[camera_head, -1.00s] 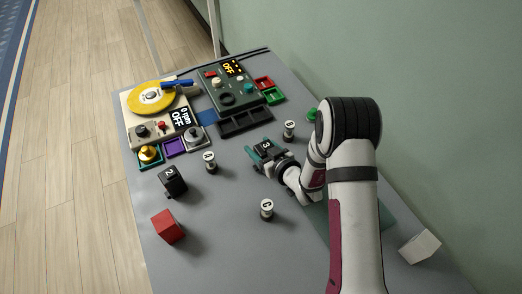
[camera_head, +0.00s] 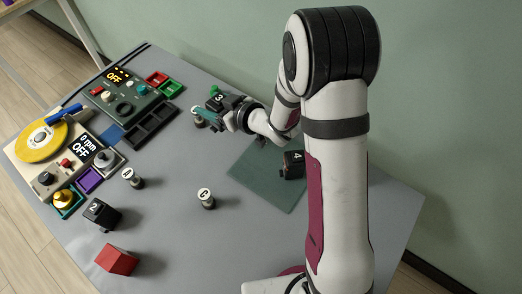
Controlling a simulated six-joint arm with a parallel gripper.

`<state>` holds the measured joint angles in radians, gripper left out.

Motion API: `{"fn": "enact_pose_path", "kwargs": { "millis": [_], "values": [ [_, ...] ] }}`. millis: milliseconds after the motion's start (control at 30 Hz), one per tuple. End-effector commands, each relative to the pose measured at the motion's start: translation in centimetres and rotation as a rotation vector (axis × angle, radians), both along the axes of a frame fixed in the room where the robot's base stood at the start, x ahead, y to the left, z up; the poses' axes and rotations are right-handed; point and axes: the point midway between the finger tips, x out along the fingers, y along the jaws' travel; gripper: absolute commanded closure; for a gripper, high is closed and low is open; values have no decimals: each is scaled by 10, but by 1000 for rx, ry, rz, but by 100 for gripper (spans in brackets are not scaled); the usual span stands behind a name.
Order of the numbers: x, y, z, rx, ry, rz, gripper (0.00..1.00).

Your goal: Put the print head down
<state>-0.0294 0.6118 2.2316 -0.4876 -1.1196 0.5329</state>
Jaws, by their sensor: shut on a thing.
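A black block marked 3 (camera_head: 215,102), apparently the print head, is held in my gripper (camera_head: 210,114), whose teal fingers are shut on it. A pale post (camera_head: 197,114) stands close to the fingers on their left, partly hidden; its letter is not readable. I cannot tell whether the block or the fingers touch it, or how high the block is. Two more lettered posts, A (camera_head: 132,179) and C (camera_head: 206,199), stand upright on the grey table with nothing on them.
A black block marked 4 (camera_head: 293,165) is on a dark green mat (camera_head: 258,183). A block marked 2 (camera_head: 102,215) and a red cube (camera_head: 117,260) stand front left. A black compartment tray (camera_head: 150,127), control panels and a yellow disc (camera_head: 40,142) lie left.

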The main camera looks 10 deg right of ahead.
Motion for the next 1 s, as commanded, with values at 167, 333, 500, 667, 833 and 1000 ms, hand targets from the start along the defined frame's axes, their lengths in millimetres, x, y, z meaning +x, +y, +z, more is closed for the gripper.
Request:
{"fn": "enact_pose_path", "kwargs": {
  "millis": [167,333,500,667,833,1000],
  "values": [
    [39,-25,19,1,0,-378,100],
    [42,-67,21,-3,1,-752,100],
    [9,-110,9,-9,0,-1123,100],
    [-35,-134,-3,-9,-1,-1379,100],
    [-58,-143,-20,-11,0,-1487,100],
    [-59,-144,-59,-10,-1,-1495,100]
  ]
}}
